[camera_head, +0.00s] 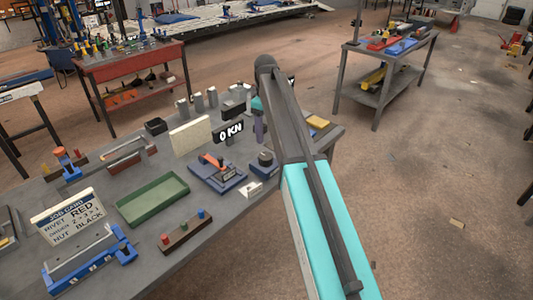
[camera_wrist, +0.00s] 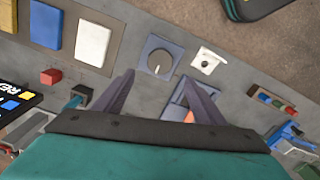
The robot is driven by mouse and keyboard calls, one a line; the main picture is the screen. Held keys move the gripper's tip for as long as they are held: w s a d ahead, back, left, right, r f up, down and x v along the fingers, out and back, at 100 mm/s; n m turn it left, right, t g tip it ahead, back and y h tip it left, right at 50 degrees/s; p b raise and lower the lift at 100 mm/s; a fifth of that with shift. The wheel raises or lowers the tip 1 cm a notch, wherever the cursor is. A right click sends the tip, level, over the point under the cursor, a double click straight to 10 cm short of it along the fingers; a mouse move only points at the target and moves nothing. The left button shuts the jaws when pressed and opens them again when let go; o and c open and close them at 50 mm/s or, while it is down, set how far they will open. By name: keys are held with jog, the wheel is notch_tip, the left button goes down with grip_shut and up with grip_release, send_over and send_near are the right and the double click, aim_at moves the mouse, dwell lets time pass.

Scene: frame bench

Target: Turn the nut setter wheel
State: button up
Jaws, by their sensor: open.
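A round grey knob with a pale line on a blue square base, which looks like the nut setter wheel (camera_wrist: 160,61), lies just beyond my fingertips in the wrist view. In the head view the dark wheel on its blue base (camera_head: 264,161) stands near the bench's right end. My gripper (camera_wrist: 159,77) is open and empty, its two purple fingers apart with tips just short of the base. In the head view my arm hides most of the gripper; one purple finger shows above and behind the wheel. I cannot tell the height gap.
A blue fixture with an orange lever (camera_head: 215,168) sits left of the wheel. A small white plate with a black knob (camera_wrist: 208,60) is close beside it. A 0 KN display (camera_head: 228,131), a green tray (camera_head: 152,199) and a peg block (camera_head: 186,232) share the bench.

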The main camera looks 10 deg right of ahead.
aim_at(266, 156)
jog(key=shift+f+p, duration=1.9)
jog(key=shift+f, duration=3.95)
jog(key=shift+c, duration=0.3)
jog(key=c, duration=1)
